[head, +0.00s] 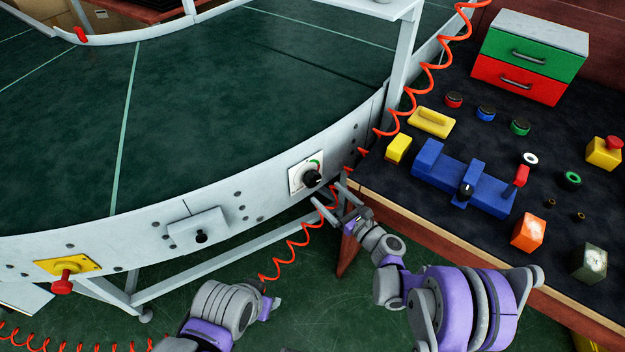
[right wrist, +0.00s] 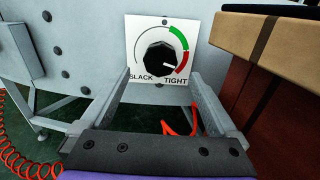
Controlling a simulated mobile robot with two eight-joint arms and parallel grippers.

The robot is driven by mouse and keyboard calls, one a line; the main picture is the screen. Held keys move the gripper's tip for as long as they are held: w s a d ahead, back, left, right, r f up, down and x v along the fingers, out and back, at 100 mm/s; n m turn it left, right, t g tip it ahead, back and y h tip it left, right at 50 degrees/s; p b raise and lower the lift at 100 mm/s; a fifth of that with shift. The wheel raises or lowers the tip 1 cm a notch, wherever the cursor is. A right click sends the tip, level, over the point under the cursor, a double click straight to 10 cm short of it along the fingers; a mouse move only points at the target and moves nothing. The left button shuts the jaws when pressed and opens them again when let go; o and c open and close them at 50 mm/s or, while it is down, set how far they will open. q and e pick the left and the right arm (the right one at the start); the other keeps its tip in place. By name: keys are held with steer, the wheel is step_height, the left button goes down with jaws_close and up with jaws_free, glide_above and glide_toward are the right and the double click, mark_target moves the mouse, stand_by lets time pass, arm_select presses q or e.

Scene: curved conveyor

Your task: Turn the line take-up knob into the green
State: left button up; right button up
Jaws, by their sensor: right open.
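The take-up knob (head: 311,178) is a black faceted knob on a white dial plate (head: 293,178) on the conveyor's side wall. In the right wrist view the knob (right wrist: 159,60) has a white mark pointing right and slightly down, at the red arc (right wrist: 183,63) near TIGHT. The green arc (right wrist: 179,36) lies above the red, at the upper right; SLACK is at lower left. My right gripper (head: 329,195) is open and empty, just below and in front of the knob, its fingers (right wrist: 160,80) spread to either side and apart from it.
A workbench (head: 440,228) with a blue fixture (head: 433,163) and several buttons stands close to the right of the knob. A coiled red hose (head: 292,245) hangs below and beside the plate. A grey latch box (head: 198,230) and a yellow-plated red knob (head: 64,279) are further left.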

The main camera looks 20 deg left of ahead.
mark_target(315, 182)
steer(key=x, duration=0.7)
steer(key=shift+w+a+b, duration=0.2)
steer(key=shift+a+b, duration=0.05)
steer(key=shift+b, duration=0.05)
steer(key=shift+f, duration=0.1)
steer(key=c, duration=1.4)
steer(key=shift+o, duration=0.2)
steer(key=shift+n, duration=0.4)
steer(key=n, duration=0.4)
steer(key=shift+n, duration=0.4)
steer(key=n, duration=0.6)
steer(key=shift+n, duration=0.3)
